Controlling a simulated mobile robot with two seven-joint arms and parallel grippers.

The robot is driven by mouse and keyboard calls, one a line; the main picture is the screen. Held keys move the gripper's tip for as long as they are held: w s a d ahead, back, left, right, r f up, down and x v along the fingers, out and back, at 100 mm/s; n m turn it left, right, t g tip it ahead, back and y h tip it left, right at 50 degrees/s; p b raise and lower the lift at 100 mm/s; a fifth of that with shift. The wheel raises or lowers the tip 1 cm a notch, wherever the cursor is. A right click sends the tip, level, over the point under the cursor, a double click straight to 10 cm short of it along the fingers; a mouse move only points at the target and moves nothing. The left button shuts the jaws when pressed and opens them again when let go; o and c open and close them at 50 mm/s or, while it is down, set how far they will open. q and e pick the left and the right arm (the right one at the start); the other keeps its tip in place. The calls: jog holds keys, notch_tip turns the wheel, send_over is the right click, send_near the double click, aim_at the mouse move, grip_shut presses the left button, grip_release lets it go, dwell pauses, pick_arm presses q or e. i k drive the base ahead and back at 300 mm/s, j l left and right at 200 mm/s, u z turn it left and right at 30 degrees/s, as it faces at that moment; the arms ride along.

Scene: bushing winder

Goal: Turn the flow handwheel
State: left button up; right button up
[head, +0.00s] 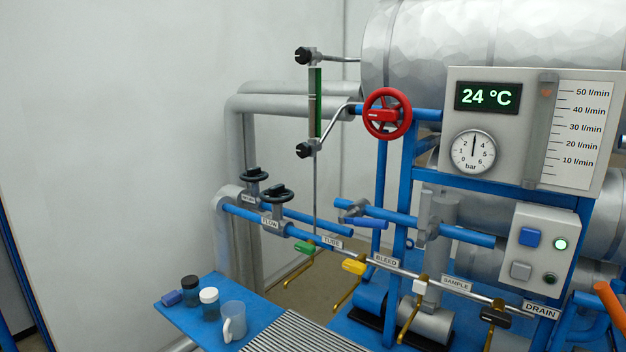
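The flow handwheel (277,193) is a small black wheel on a short upright stem, left of the middle in the head view. Its stem rises from a blue pipe, and a plate reading FLOW (270,223) sits just below it. A second, similar black handwheel (254,174) stands just behind and to the left, above a small plate too blurred to read surely. Neither of my grippers is in view, and nothing touches the flow handwheel.
A large red handwheel (387,114) is higher up to the right. Yellow (354,267) and green (305,248) valve levers lie along the lower pipe. Open space lies left of the handwheels.

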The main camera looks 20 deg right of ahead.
aim_at(275, 193)
jog(key=i+j+z, duration=0.4)
jog(key=j+z, duration=0.2)
jog(key=i+j+z, duration=0.15)
jog(key=j+z, duration=0.15)
jog(key=j, duration=0.15)
jog(key=i+j+z, duration=0.1)
jog(key=j+z, duration=0.55)
jog(key=j, duration=0.15)
